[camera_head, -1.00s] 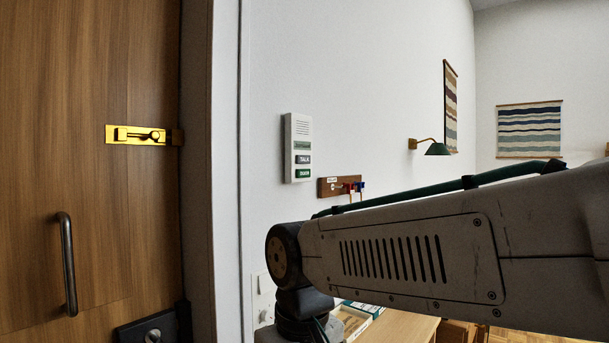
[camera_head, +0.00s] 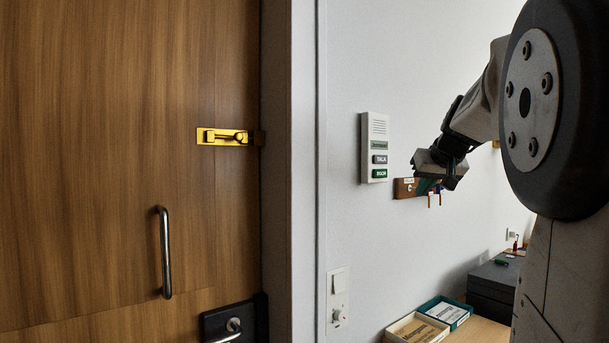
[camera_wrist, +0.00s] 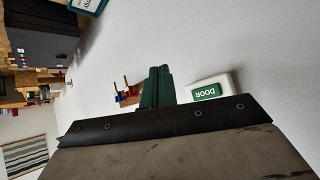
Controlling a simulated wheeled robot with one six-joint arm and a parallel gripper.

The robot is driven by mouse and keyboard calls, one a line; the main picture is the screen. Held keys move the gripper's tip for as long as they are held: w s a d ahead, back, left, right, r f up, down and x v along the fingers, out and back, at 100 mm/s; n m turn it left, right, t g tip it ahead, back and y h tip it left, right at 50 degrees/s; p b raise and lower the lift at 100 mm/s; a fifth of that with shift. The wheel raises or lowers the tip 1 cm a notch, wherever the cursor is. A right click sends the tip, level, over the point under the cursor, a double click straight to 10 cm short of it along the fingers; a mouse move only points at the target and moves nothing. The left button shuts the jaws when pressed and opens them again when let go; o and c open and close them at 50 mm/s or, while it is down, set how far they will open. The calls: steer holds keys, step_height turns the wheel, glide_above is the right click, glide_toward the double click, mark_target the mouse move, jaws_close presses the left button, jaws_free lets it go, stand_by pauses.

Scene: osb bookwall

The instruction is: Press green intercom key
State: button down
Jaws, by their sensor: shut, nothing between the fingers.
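The pale intercom panel (camera_head: 374,130) hangs on the white wall to the right of the door frame. In the wrist view the green key (camera_wrist: 206,92) appears upside down, to the right of my fingers. My gripper (camera_head: 424,187) is to the right of the panel in the head view, apart from the key. Its dark green fingers (camera_wrist: 158,86) are shut together with nothing between them. Most of the panel is hidden behind my gripper body in the wrist view.
A wooden rack (camera_head: 403,188) with small hanging items is on the wall behind my gripper. A wooden door with a brass bolt (camera_head: 222,137) stands at left. A switch plate (camera_head: 338,300) and a desk with trays (camera_head: 447,312) are below.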

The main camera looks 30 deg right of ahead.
mark_target(380, 173)
steer(key=r, duration=0.2)
steer(key=w+r+n+h, duration=0.1)
steer(key=shift+d+r+t, duration=0.3)
steer(key=shift+t, duration=0.1)
steer(key=shift+w, duration=0.15)
steer(key=w, duration=0.8)
steer(key=shift+w+a, duration=0.3)
steer(key=shift+a, duration=0.05)
stand_by(1.6)
steer(key=shift+w, duration=0.4)
